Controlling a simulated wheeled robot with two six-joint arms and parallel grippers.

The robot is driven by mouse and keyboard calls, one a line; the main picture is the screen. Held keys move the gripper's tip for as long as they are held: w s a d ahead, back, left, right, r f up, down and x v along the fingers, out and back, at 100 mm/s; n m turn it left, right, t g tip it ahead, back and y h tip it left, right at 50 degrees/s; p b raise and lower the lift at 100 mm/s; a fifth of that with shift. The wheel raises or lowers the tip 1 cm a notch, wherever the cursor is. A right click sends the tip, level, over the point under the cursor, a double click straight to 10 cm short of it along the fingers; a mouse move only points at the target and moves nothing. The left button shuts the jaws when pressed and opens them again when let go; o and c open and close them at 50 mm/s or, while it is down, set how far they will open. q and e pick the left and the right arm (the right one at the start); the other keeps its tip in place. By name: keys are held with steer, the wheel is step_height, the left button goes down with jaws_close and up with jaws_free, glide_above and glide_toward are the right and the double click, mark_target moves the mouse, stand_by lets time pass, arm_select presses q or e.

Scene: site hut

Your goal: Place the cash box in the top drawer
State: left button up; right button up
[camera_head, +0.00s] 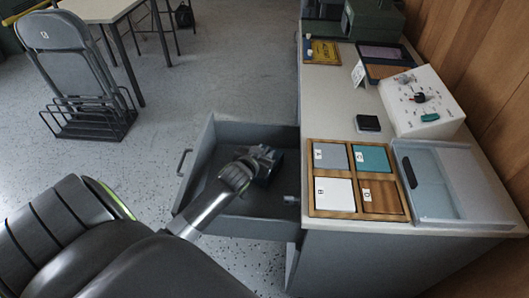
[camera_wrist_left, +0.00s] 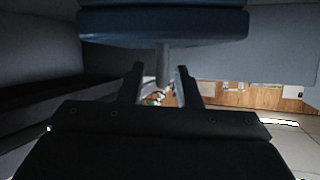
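The top drawer (camera_head: 215,218) is pulled out from the left side of the grey desk, with its handle (camera_head: 183,161) on the left. The cash box (camera_head: 267,176) is a dark blue box inside the drawer, partly hidden by my left gripper (camera_head: 258,158). In the left wrist view the blue cash box (camera_wrist_left: 160,25) fills the top, with a short grey handle post (camera_wrist_left: 162,62) between the two fingers. Gaps show on both sides of the post, so my left gripper looks open around it. My right gripper is out of view.
On the desk (camera_head: 335,98) are a wooden tray (camera_head: 311,190) of coloured tiles, a clear-lidded case (camera_head: 437,183), a white panel (camera_head: 421,100) and a small black box (camera_head: 368,123). The floor between is clear.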

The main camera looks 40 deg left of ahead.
arm_select(q)
steer(key=p+v, duration=0.1)
steer(key=v, duration=0.6)
stand_by(0.4)
